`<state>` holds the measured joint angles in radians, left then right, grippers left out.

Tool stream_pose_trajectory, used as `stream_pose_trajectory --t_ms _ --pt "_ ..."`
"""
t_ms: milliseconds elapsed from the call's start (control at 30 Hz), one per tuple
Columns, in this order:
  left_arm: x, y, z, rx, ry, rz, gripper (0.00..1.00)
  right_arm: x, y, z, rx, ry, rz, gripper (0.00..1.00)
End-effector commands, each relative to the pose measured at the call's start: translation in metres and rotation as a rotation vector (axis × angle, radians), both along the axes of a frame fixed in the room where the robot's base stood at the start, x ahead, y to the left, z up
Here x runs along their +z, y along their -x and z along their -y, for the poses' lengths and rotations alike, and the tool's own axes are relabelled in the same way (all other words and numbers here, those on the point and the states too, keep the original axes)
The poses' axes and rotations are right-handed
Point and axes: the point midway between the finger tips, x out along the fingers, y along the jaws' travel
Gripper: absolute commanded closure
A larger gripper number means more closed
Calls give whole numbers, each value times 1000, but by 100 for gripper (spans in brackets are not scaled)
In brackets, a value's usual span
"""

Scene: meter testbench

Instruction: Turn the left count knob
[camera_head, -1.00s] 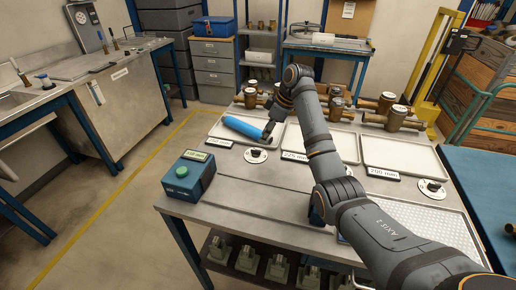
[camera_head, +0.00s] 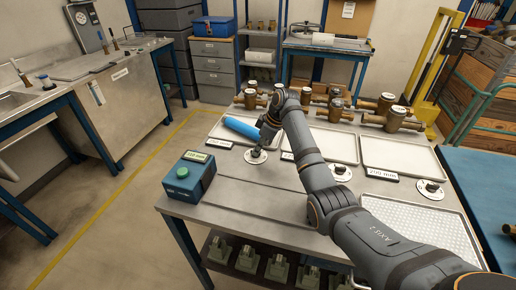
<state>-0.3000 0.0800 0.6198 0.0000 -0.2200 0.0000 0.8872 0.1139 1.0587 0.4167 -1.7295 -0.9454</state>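The left count knob (camera_head: 254,159) is a small dark knob on a round white dial, in front of the left tray on the grey bench. My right gripper (camera_head: 258,149) points down at this knob from above and covers part of it. I cannot tell whether the fingers touch the knob or how far apart they are. Similar knobs, the middle one (camera_head: 341,171) and the right one (camera_head: 430,187), stand farther right and are clear of the gripper. My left gripper is not in view.
A blue cylinder (camera_head: 241,128) lies in the left tray (camera_head: 217,130). The middle tray (camera_head: 341,146) and right tray (camera_head: 402,156) are empty. Several brass meters (camera_head: 393,119) stand behind. A green-buttoned box (camera_head: 188,177) sits at the bench's left corner. The bench front (camera_head: 245,196) is clear.

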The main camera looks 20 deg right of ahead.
Motion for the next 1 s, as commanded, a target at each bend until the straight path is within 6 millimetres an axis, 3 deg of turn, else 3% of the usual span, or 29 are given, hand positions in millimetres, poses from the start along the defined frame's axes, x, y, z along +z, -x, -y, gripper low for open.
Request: stream_pose_trajectory --t_ms 267,467,1000 --pt "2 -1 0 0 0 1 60 0 1 0 -6 0 -2 100" --pt "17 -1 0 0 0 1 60 3 2 -1 -58 -1 -5 100" --pt "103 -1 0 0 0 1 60 7 5 -5 -505 -1 -6 100"
